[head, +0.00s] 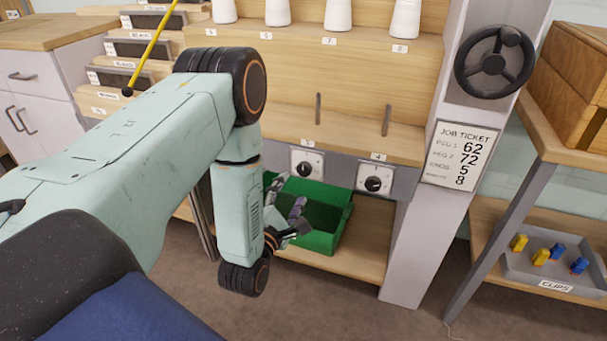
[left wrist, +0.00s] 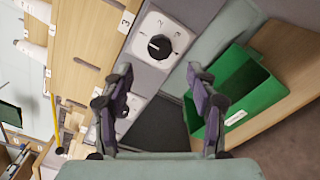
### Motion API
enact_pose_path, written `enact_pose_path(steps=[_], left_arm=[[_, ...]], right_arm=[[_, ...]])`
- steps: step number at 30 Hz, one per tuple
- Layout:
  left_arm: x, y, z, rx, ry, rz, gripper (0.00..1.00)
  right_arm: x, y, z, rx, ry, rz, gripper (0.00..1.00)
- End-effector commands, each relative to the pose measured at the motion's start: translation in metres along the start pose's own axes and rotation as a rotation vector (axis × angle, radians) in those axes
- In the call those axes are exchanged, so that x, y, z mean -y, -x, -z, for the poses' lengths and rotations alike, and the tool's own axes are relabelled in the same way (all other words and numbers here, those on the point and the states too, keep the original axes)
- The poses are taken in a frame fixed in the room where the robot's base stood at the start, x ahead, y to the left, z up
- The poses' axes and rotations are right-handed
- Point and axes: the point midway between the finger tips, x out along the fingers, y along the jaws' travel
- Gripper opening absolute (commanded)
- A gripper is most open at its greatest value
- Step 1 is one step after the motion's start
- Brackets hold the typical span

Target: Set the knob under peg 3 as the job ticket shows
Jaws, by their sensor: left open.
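The knob under peg 3 (head: 307,169) is a black knob on a white dial plate below the label 3. The left wrist view shows this knob (left wrist: 160,46) beside a tag 3, with dial marks around it; I cannot read its setting for certain. The job ticket (head: 461,155) on the grey post shows 62, 72, 5 and 8; its small row names are partly unclear. My left gripper (head: 289,222) is open and empty, below the knob and in front of the green bin. Its fingers (left wrist: 163,100) are apart, not touching the knob. My right gripper is not in view.
A green bin (head: 325,244) stands on the low shelf under the knobs. The peg 4 knob (head: 374,183) is just right. A black handwheel (head: 495,62) is on the post. A grey clips tray (head: 520,278) stands at right. White cones (head: 338,14) line the upper shelf.

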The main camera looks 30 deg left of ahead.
Motion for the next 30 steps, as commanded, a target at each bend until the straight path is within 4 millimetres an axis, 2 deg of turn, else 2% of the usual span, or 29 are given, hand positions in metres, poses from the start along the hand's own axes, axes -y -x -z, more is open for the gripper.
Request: enact_pose_path(steps=[5, 12, 18, 30], left_arm=[[0.000, -0.010, 0.001, 0.001, 0.024, -0.003, 0.58], [0.001, -0.048, 0.000, 0.001, 0.021, -0.004, 0.58], [0.002, -0.071, -0.001, 0.000, 0.020, -0.003, 0.58], [0.002, -0.078, -0.002, -0.002, 0.019, 0.000, 0.58]], right_arm=[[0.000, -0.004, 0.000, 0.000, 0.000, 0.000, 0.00], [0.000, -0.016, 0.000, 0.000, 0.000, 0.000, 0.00], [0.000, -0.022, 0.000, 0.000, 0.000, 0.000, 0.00], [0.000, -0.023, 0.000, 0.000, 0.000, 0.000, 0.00]])
